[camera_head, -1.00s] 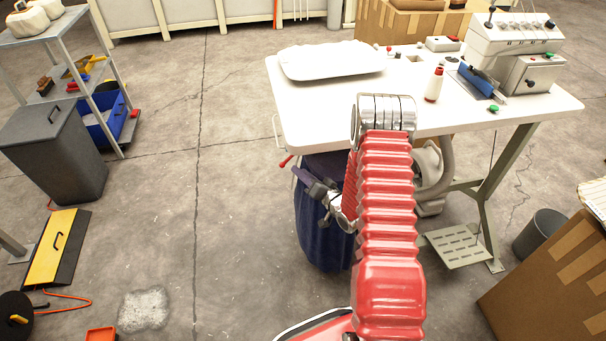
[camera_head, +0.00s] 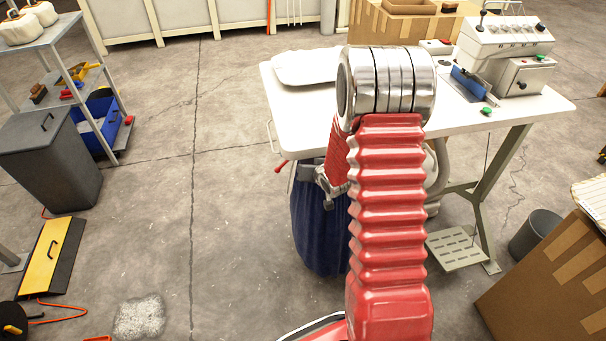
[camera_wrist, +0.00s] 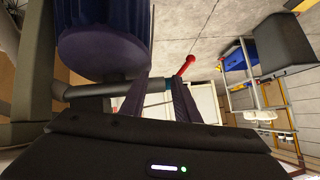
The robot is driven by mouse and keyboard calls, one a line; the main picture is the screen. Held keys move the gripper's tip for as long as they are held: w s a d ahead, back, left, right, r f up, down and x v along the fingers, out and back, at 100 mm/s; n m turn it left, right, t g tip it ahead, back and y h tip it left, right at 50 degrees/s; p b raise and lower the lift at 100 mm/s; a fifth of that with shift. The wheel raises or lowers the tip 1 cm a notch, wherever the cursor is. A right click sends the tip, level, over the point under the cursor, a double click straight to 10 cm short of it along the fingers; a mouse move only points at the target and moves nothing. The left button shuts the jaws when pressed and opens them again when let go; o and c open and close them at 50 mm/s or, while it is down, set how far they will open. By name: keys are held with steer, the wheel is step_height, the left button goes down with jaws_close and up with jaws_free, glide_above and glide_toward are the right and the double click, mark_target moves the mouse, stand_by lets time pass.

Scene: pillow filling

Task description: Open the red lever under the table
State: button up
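The red lever (camera_head: 281,167) sticks out at the left under the white table (camera_head: 303,128) in the head view. In the wrist view the red lever (camera_wrist: 186,66) shows its knob and rod just beyond my gripper (camera_wrist: 158,92). My gripper's two dark fingers are apart. The lever's base runs to a grey pipe (camera_wrist: 92,90) with a teal ring, partly behind the fingers. I cannot tell whether a finger touches the lever. In the head view my gripper is mostly hidden behind my red arm, close under the table's left edge.
A dark blue bag (camera_head: 318,225) hangs below the table, and it also shows close by in the wrist view (camera_wrist: 105,45). A white pillow cover (camera_head: 305,66) lies on the table. A grey bin (camera_head: 50,165) stands at the left. The floor between is clear.

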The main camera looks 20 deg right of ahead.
steer(key=s+a+r+n+g, duration=0.1)
steer(key=s+a+r, duration=0.2)
steer(key=s+r, duration=0.35)
steer(key=s+a+r+g+h, duration=0.1)
steer(key=s+a+r+g, duration=0.15)
steer(key=s+r, duration=0.35)
steer(key=s+a+r+n+g, duration=0.1)
steer(key=s+a+r, duration=0.35)
steer(key=r, duration=0.35)
steer(key=s+a+r+n+y, duration=0.1)
steer(key=s+a+r, duration=0.3)
steer(key=s, duration=0.4)
steer(key=s+a+r+n, duration=0.1)
steer(key=s+a+r, duration=0.3)
steer(key=s, duration=0.4)
steer(key=shift+s+y, duration=0.4)
steer(key=shift+o, duration=0.3)
steer(key=shift+a, duration=0.1)
